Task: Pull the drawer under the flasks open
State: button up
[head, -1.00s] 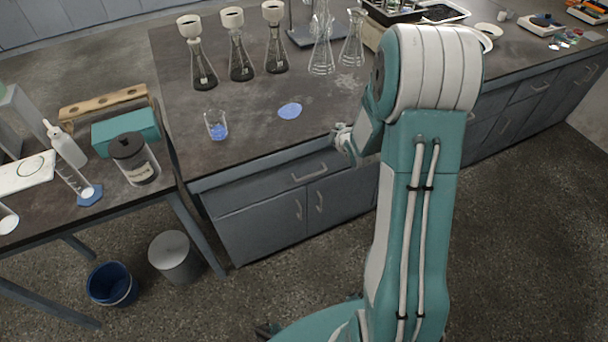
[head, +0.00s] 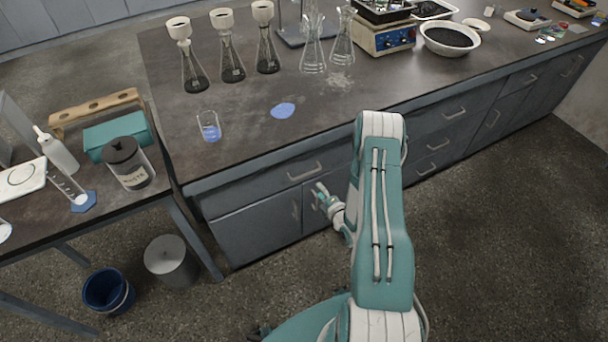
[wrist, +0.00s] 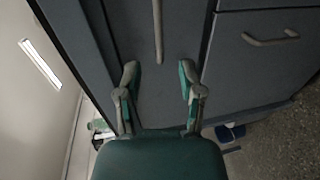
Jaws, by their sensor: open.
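The grey drawer (head: 262,182) is shut, flush under the counter below the flasks with funnels (head: 232,68). Its metal bar handle (head: 306,172) is level in the head view. In the wrist view the handle (wrist: 158,28) runs up and down the picture on the drawer front (wrist: 190,35). My gripper (head: 318,192) is just below and right of the handle in the head view. In the wrist view my gripper (wrist: 158,73) is open and empty, its fingertips either side of the handle's near end line. It appears apart from the handle; the exact gap is unclear.
Cabinet doors (head: 255,228) with upright handles lie below the drawer. A blue bucket (head: 108,288) and a grey bin (head: 171,262) stand on the floor at left. A beaker (head: 209,127) stands near the counter edge. The floor before the right cabinets is open.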

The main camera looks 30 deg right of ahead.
aim_at(307, 174)
jog(key=w, duration=0.3)
jog(key=w+f, duration=0.1)
jog(key=w, duration=0.2)
jog(key=w+f, duration=0.1)
jog(key=w, duration=0.3)
jog(key=shift+w+a, duration=0.1)
jog(key=shift+a, duration=0.05)
grip_shut()
